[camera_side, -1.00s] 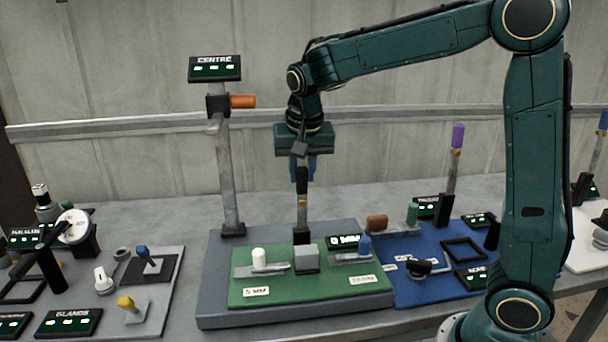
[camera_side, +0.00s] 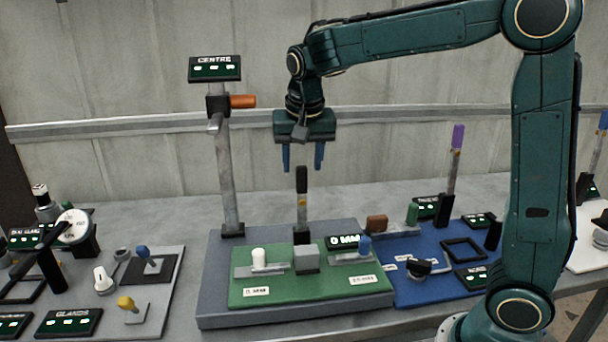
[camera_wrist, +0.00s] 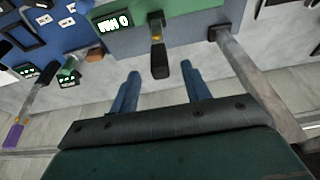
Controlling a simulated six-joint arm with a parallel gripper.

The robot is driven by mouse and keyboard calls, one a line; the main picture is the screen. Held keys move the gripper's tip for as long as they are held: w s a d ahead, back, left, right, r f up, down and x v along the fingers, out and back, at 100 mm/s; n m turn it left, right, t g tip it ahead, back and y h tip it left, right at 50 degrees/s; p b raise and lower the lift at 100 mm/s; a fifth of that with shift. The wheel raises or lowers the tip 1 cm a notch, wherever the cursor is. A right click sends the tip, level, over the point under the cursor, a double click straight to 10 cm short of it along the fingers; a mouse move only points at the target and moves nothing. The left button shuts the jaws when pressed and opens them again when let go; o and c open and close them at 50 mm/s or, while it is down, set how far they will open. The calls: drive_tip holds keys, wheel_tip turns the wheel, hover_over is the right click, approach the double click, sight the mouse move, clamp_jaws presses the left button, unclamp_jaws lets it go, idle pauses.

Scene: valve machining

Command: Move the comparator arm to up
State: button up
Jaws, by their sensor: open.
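A lever with a black grip (camera_side: 302,182) stands upright at the back of the green plate (camera_side: 330,288); I take it for the comparator arm. Its grip also shows in the wrist view (camera_wrist: 160,66). My gripper (camera_side: 303,167) is open and empty, pointing down. Its two blue fingers are spread, and the top of the grip is just below the gap between them. In the wrist view the grip appears between the fingers without visible contact. A small display (camera_side: 344,241) beside the lever's foot seems to read 0 MM.
A tall post (camera_side: 227,180) with an orange handle (camera_side: 243,101) and a CENTRE sign (camera_side: 214,68) stands left of my gripper. A white knob (camera_side: 258,258) and grey block (camera_side: 307,258) sit on the plate. A purple-topped lever (camera_side: 457,138) stands right.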

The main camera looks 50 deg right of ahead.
drive_tip(key=shift+v, duration=2.15)
drive_tip(key=shift+r, duration=0.15)
drive_tip(key=v, duration=0.7)
drive_tip(key=shift+s, duration=0.15)
drive_tip(key=s+d+f+n+t, duration=0.1)
drive_tip(key=s+d+n, duration=0.15)
drive_tip(key=s, duration=0.35)
drive_tip(key=s+d+f+n+t, duration=0.1)
drive_tip(key=s+f+n, duration=0.15)
drive_tip(key=s, duration=0.25)
drive_tip(key=s+a+f+n+t+y, duration=0.1)
drive_tip(key=s+a+f+n, duration=0.3)
drive_tip(key=s+f, duration=0.4)
drive_tip(key=shift+s+a+f+y, duration=0.3)
drive_tip(key=shift+s+y, duration=0.3)
drive_tip(key=shift+s, duration=0.5)
